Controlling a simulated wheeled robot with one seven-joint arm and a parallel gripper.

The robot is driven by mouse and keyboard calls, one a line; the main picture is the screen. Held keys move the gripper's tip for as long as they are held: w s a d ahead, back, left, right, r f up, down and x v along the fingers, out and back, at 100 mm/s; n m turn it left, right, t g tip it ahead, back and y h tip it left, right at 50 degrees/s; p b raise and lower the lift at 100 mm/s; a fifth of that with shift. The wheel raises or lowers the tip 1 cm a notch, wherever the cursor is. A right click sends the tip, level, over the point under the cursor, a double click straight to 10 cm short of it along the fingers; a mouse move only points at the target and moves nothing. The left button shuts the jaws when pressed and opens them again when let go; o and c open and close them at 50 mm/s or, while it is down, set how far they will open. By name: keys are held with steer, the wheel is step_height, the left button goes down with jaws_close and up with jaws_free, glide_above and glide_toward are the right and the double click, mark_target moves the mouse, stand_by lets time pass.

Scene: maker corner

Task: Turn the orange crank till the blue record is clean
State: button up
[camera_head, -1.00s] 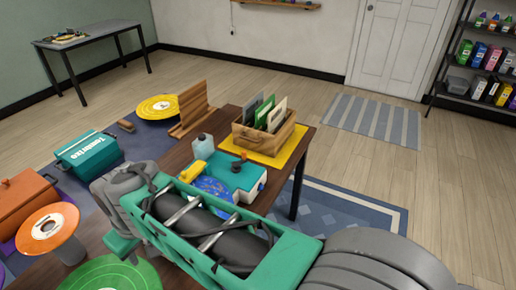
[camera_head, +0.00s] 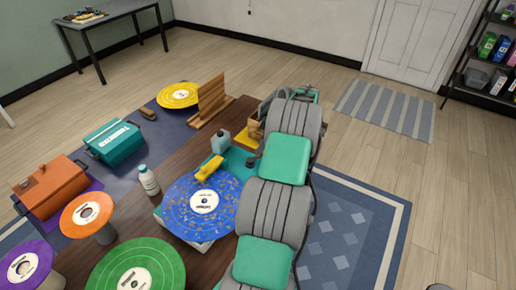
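The blue record (camera_head: 178,213) lies flat on the teal-and-white record cleaner (camera_head: 237,161), with a white label at its centre. Small light and brownish flecks show over its blue surface. A yellow part (camera_head: 208,168) of the cleaner reaches over the record's far edge. The orange crank is not visible; my arm (camera_head: 285,160) covers the cleaner's right side. My arm stretches from the bottom edge up past the cleaner. My gripper's fingers are hidden behind the arm, so I cannot see what they touch.
Green (camera_head: 110,272), orange-topped (camera_head: 75,219) and purple (camera_head: 14,254) records stand at left. A white bottle (camera_head: 148,180) is beside the blue record. A teal box (camera_head: 115,143), an orange box (camera_head: 50,187), a wooden rack (camera_head: 211,100) and a yellow record (camera_head: 178,95) lie farther back.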

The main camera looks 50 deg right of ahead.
mark_target(254, 157)
steer(key=shift+p+x, duration=0.3)
steer(key=shift+x, duration=1.5)
jaws_close()
